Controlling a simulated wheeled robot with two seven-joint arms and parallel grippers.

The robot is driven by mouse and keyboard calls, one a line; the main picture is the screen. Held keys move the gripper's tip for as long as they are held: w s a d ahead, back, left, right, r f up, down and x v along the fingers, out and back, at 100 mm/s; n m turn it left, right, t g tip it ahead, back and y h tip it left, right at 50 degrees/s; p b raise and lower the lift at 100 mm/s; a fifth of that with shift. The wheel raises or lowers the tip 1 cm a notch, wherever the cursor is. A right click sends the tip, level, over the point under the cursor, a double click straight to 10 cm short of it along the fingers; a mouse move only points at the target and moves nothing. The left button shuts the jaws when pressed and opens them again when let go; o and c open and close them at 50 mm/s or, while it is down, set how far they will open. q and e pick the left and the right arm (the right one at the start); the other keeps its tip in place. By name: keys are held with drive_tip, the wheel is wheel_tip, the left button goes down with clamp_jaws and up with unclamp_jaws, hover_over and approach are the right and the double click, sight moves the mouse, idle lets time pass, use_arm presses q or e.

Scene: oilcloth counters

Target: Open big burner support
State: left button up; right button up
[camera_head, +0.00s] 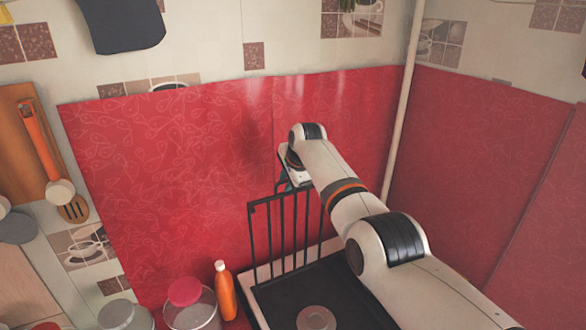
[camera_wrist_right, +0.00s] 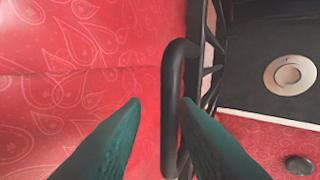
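The big burner support (camera_head: 267,238) is a black wire grate. In the head view it stands raised, roughly upright, at the back of the black hob (camera_head: 330,285), close to the red wall. My right gripper (camera_head: 286,186) is at its upper edge, partly hidden by my own wrist. In the right wrist view the two teal fingers (camera_wrist_right: 160,102) are apart. A black bar of the support (camera_wrist_right: 172,110) lies between or just beyond their tips, close to the right finger, with a clear gap to the left finger. My left gripper is not in view.
An orange bottle (camera_head: 225,292) and a jar with a red lid (camera_head: 190,305) stand left of the hob. A round burner (camera_head: 315,318) shows on the hob. A pale pipe (camera_head: 402,110) runs down the wall corner. Utensils hang at left.

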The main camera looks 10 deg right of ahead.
drive_tip(key=shift+s+d+r+b, duration=0.15)
drive_tip(key=shift+r+b, duration=0.1)
drive_tip(key=shift+b, duration=0.1)
drive_tip(key=b+v, duration=0.5)
drive_tip(key=v, duration=0.6)
drive_tip(key=shift+s, duration=0.1)
